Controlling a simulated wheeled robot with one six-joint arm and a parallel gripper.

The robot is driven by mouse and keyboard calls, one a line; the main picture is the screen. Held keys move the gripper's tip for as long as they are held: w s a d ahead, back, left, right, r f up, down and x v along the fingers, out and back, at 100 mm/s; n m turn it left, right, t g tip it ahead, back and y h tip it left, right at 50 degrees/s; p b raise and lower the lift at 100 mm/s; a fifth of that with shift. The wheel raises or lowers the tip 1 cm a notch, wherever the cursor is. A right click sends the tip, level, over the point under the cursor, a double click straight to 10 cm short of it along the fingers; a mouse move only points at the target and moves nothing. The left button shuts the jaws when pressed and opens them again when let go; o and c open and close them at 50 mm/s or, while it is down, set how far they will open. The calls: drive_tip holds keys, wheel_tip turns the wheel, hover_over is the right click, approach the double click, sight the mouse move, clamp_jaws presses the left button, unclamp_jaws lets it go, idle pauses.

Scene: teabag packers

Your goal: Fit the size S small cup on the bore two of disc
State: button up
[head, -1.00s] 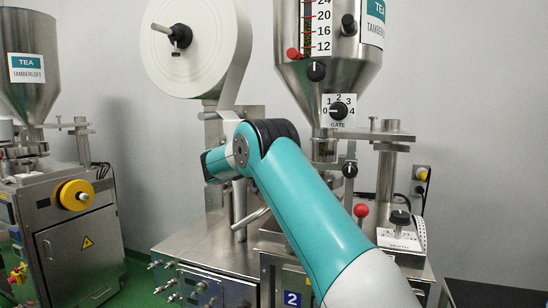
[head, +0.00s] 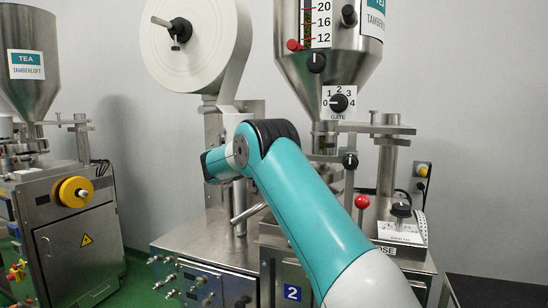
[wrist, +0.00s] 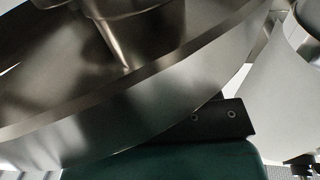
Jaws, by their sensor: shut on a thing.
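In the head view my arm stands in front of the tea machine, and its forearm hides my fingers. A dark green body and a black piece with two screws, which look like part of my gripper (wrist: 225,118), show low in the wrist view. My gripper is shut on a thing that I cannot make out. A large shiny round metal part (wrist: 130,75) with a thin pin fills much of the wrist view and covers part of the black piece. I cannot tell whether it is the disc. Neither the size S cup nor bore two can be made out.
The steel hopper (head: 335,75) with its gate dial (head: 338,102) hangs over the machine. A white paper roll (head: 193,45) is at its left. A red knob (head: 361,202) and a black knob (head: 401,210) stand at the right. A second machine (head: 68,235) is at far left.

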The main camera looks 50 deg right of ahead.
drive_tip(key=shift+f+b, duration=0.55)
drive_tip(key=o, duration=1.1)
drive_tip(key=shift+o, duration=0.5)
drive_tip(key=shift+a+f, duration=0.1)
